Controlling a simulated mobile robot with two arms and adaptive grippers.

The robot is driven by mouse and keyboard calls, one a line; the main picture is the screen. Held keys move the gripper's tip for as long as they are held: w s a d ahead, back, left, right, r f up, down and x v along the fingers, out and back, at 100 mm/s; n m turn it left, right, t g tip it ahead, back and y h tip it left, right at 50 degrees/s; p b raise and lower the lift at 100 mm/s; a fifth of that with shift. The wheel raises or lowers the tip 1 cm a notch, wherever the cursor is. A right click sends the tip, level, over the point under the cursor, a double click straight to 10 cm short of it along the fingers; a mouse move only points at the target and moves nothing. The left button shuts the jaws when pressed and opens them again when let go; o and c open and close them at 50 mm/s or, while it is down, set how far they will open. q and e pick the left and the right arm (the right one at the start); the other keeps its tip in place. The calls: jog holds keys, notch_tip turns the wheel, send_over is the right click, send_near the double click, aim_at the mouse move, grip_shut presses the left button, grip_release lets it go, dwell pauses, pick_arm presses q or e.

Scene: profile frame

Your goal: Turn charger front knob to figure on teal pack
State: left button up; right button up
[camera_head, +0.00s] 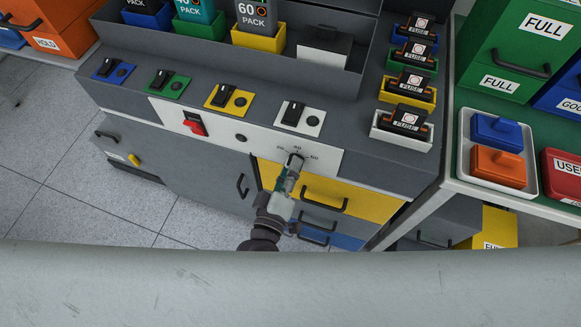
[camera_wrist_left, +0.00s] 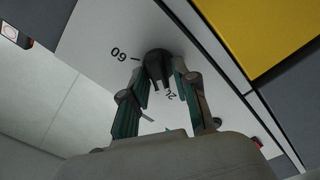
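In the head view my left gripper (camera_head: 293,172) reaches the knob from below. The teal pack (camera_head: 196,13) stands in a green holder; its label appears to read 40, cut by the top edge. My right gripper is out of view.
A grey pack (camera_head: 257,15) marked 60 stands in a yellow holder. A red switch (camera_head: 195,125) is left of the knob. Several fuses (camera_head: 407,88) line the right side. A tray (camera_head: 524,185) lies on the right table.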

pick_arm(q)
grip_shut()
jog(key=m+p, duration=0.4)
jog(key=m, duration=0.1)
jog(key=m+p, duration=0.4)
jog(key=m, duration=0.2)
jog(key=shift+s+d+r+m, duration=0.1)
jog(key=shift+d+m, duration=0.05)
jog(key=shift+m, duration=0.15)
dwell(0.4)
jog(key=shift+o, duration=1.9)
grip_release()
